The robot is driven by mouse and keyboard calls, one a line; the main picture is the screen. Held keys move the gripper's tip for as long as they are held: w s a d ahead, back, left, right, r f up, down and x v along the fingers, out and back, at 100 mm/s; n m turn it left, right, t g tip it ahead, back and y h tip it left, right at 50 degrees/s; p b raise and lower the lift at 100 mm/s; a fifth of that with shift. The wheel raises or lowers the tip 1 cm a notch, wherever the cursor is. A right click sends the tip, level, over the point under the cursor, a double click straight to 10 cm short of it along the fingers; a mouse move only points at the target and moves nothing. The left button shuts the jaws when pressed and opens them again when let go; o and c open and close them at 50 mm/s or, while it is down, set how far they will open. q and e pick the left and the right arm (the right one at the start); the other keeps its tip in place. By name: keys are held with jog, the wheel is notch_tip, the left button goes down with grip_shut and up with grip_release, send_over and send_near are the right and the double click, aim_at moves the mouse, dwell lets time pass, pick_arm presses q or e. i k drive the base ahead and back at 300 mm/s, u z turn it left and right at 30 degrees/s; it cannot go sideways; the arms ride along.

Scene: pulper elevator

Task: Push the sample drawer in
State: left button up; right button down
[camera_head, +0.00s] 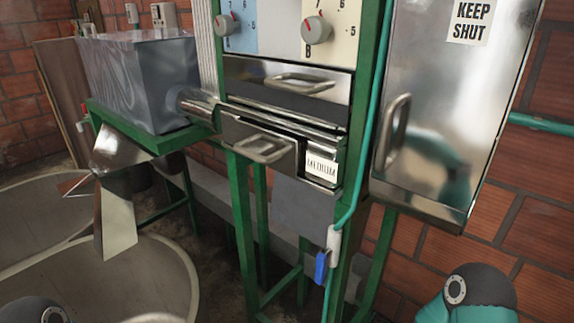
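Two metal drawers with bar handles sit in the green-framed machine in the middle of the head view. The upper drawer (255,72) lies under the dial panels. The lower drawer (312,146) has a handle (262,149) on its front and a white printed label (322,166) at its right; it seems to stand out from the frame. No label names either as the sample drawer, and I cannot tell how far each is out. Neither of my grippers shows; only parts of my arms appear at the bottom left and bottom right edges.
A steel cabinet door (425,70) marked KEEP SHUT is at the right. A teal hose (365,140) with a blue valve lever (321,266) runs down the frame. A metal box (140,80) and chute (120,150) stand left, above round basins (100,285).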

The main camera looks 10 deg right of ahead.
aim_at(282, 152)
jog(key=z, duration=0.1)
jog(key=k, duration=1.35)
jog(key=u, duration=0.85)
jog(key=i, duration=1.25)
jog(key=z, duration=0.05)
